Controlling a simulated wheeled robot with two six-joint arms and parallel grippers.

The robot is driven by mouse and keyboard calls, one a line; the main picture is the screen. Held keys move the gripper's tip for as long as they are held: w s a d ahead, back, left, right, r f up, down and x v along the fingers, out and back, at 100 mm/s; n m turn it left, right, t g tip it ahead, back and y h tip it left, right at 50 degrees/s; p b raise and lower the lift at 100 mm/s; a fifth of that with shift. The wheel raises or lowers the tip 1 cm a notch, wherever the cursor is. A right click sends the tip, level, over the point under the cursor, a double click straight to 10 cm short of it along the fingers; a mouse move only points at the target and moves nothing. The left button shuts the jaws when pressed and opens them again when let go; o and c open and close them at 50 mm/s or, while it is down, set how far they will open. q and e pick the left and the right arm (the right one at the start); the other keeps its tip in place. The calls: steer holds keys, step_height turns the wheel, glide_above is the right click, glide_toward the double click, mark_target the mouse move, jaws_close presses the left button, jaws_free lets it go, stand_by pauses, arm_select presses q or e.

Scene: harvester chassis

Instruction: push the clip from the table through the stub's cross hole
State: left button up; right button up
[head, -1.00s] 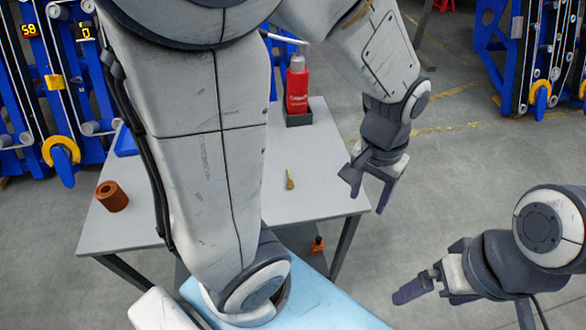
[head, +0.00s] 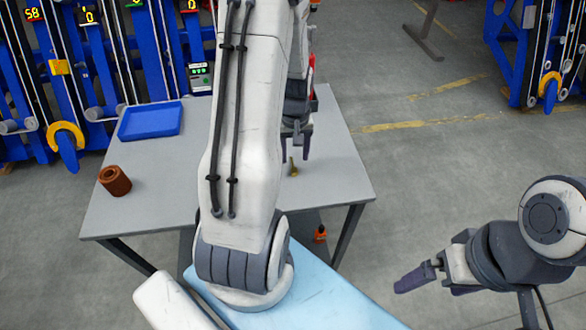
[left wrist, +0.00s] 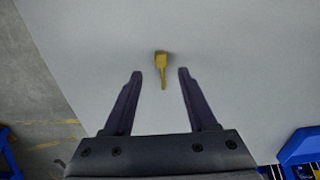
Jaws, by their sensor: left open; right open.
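The clip (head: 293,168) is a small brass-yellow piece lying on the grey table, right of its middle. My left gripper (head: 297,150) is open and empty, just beyond the clip in the head view, with its fingers pointing down. In the left wrist view the clip (left wrist: 161,68) lies between the two open fingertips (left wrist: 158,74), its thick end away from the palm. It appears below the fingers and not gripped. My right gripper (head: 418,281) is open and empty, off the table at the lower right. I cannot make out a stub with a cross hole.
A brown hollow cylinder (head: 115,181) stands at the table's left edge. A blue tray (head: 150,120) lies at the back left of the grey table (head: 165,205). My left arm hides the table's middle and most of the red bottle. An orange item (head: 320,234) sits below the table.

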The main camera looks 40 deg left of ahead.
mark_target(294, 170)
arm_select(q)
steer(key=f, duration=0.3)
steer(key=shift+s+d+f, duration=0.2)
steer(key=shift+s+f, duration=0.15)
steer(key=shift+f, duration=0.65)
jaws_close()
steer(key=shift+r, duration=0.1)
